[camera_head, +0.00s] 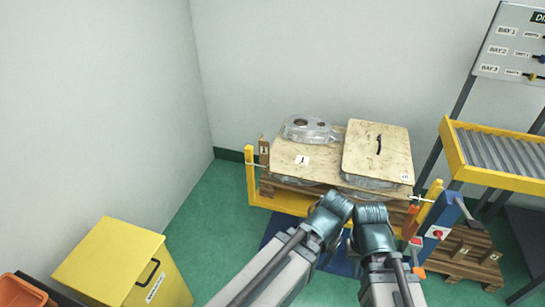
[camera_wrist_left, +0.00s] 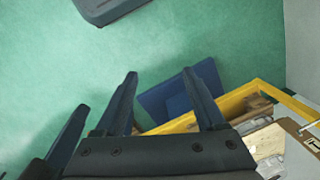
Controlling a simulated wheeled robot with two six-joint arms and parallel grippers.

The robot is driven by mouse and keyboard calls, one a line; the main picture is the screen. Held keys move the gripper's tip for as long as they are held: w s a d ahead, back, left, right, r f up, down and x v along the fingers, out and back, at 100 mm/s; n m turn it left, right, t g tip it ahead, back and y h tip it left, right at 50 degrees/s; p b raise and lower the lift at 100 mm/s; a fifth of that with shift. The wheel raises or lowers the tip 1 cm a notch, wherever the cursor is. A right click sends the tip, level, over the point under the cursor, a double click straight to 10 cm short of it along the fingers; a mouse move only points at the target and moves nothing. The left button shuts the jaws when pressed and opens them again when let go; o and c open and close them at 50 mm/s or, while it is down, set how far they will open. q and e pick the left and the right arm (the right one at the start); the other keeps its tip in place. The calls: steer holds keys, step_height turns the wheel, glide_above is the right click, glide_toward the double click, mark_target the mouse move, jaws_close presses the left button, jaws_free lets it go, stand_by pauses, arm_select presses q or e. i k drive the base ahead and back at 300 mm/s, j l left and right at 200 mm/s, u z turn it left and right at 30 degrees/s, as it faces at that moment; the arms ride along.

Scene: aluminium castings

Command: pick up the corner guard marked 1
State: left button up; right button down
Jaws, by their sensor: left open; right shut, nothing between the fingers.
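A brown upright piece with a small pale label (camera_head: 263,151) stands at the left back corner of the loaded pallet, beside a yellow post. It looks like a corner guard; its mark is too small to read. Two more brown labelled pieces, one at the lower right (camera_head: 461,251) and one beside it (camera_head: 490,258), sit on a low pallet. My left gripper (camera_wrist_left: 165,85) is open and empty above the floor in the left wrist view. My right gripper (camera_head: 370,212) is in front of the loaded pallet; its fingers are mostly hidden behind its wrist. Both are apart from the brown pieces.
Wooden boards, one with a card marked 1 (camera_head: 302,160), and a silver casting (camera_head: 308,129) lie on the pallet inside a yellow frame (camera_head: 283,205). A blue post with a red button (camera_head: 437,232) and a roller rack (camera_head: 500,158) stand right. A yellow bin (camera_head: 120,265) stands lower left.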

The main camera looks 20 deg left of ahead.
mark_target(263, 145)
steer(key=i+l+u, duration=0.8)
steer(key=k+l, duration=0.1)
